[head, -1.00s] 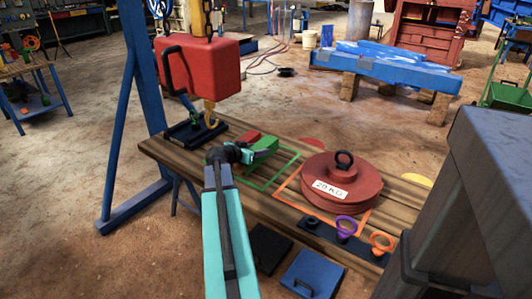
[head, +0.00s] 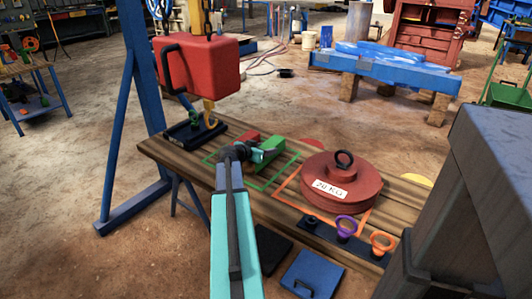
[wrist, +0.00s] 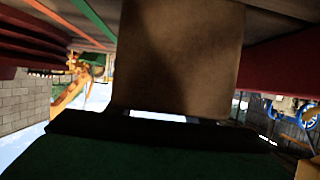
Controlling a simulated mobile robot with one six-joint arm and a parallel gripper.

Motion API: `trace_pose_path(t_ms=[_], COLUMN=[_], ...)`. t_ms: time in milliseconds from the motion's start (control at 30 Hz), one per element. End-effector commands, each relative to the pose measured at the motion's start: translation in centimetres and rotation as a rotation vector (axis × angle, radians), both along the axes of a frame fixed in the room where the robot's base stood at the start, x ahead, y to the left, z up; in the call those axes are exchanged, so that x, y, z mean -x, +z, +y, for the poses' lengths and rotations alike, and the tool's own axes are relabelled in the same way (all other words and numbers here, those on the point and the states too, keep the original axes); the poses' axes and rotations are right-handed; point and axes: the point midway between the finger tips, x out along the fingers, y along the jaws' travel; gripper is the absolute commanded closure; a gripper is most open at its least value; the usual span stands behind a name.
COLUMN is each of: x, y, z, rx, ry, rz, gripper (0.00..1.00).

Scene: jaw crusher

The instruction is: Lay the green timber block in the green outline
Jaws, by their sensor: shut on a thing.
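The green timber block (head: 269,148) is at my gripper (head: 256,154) in the head view, at the end of the turquoise arm. My gripper is shut on it. The green outline (head: 281,173) is painted on the wooden bench top. The block appears over the outline's far part; whether it touches the bench I cannot tell. The arm hides part of the outline. In the wrist view a dark green surface, likely the block (wrist: 140,158), fills the bottom, and a green line (wrist: 92,18) shows at upper left.
A red block (head: 247,138) lies just left of the green block. A red 20 KG weight (head: 340,185) stands in an orange outline to the right. A red hoist block (head: 197,68) with a yellow hook hangs at back left. Ring-topped pieces stand along the bench's front edge.

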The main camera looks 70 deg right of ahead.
Motion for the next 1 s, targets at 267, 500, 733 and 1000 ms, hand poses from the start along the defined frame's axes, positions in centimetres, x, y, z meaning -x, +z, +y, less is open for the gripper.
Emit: trace_pose_path(t_ms=[267, 500, 733, 1000], x=[-0.1, -0.1, -0.1, -0.1], y=[-1.7, -1.7, -1.9, -1.8], z=[0.0, 0.0, 0.0, 0.1], rx=[0.002, 0.002, 0.000, 0.000], ry=[0.001, 0.001, 0.001, 0.001], rz=[0.000, 0.000, -0.001, 0.000], gripper=[0.90, 0.90, 0.35, 0.34])
